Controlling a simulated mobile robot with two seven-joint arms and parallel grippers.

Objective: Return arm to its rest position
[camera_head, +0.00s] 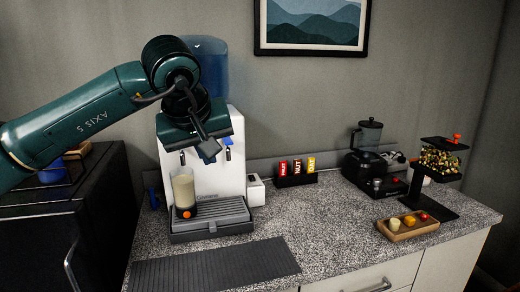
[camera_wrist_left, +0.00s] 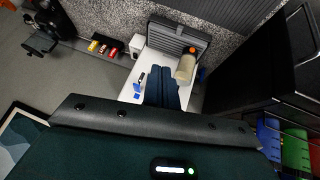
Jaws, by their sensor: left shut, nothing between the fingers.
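My left arm comes in from the left in the head view and bends down in front of a white water dispenser (camera_head: 240,150) with a blue bottle (camera_head: 210,68) on top. My left gripper (camera_head: 209,150) is shut and empty, in front of the dispenser's upper part near its taps. In the wrist view its dark fingers (camera_wrist_left: 162,88) lie side by side over the white dispenser body. A cream-coloured cup (camera_head: 183,188) stands upright on the drip tray (camera_head: 212,226), below the gripper and apart from it; it also shows in the wrist view (camera_wrist_left: 186,70). My right gripper is in no view.
A dark cabinet (camera_head: 100,190) stands at the left. A ribbed dark mat (camera_head: 215,270) lies on the speckled counter (camera_head: 330,220). A bar rack (camera_head: 297,178), a blender (camera_head: 368,150), a black stand (camera_head: 440,205) and a wooden tray (camera_head: 408,232) stand right. Mid-counter is clear.

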